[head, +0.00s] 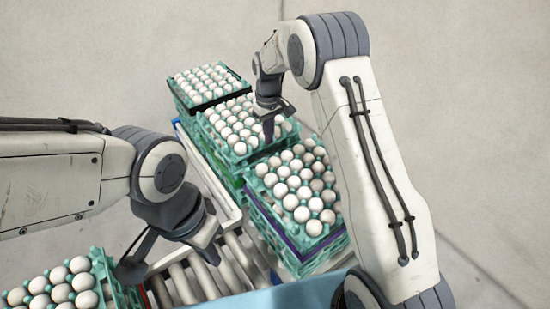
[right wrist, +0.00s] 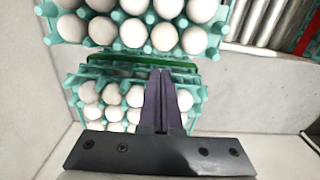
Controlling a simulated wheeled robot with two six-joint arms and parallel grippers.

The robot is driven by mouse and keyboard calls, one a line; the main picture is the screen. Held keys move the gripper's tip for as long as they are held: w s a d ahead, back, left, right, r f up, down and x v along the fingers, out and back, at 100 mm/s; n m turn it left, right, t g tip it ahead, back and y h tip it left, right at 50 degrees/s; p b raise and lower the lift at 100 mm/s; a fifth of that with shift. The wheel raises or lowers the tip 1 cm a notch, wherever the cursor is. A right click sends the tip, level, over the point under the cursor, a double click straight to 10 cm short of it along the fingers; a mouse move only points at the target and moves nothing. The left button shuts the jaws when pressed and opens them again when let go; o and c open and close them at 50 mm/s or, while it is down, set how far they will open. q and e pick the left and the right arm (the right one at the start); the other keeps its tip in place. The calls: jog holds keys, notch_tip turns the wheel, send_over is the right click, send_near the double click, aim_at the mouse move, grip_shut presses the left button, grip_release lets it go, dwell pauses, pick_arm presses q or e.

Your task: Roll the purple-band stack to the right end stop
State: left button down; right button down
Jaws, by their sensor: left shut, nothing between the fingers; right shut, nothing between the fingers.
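The purple-band stack is a pile of teal egg trays with white eggs on top, at the right of the row in the head view; its purple band (head: 272,223) runs around its side. My right gripper (head: 268,138) is shut and empty, pointing down near the gap between this stack and the green-band stack (head: 238,150) behind it. In the right wrist view its dark fingers (right wrist: 163,78) are together over the trays; contact cannot be told. My left gripper (head: 212,255) is shut and empty above the rollers, left of the purple-band stack. The right end stop cannot be made out.
A black-band stack (head: 215,101) stands at the far end of the row. Another egg stack (head: 118,290) is at the lower left. Bare rollers (head: 185,285) lie between it and the purple-band stack. A light blue surface (head: 300,296) is at the front.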

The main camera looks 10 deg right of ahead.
notch_tip(320, 180, down, 13)
jog(key=w+d+p, duration=0.2)
jog(key=shift+d+r+p, duration=0.2)
jog(key=shift+d+p, duration=0.1)
jog(key=shift+p, duration=0.05)
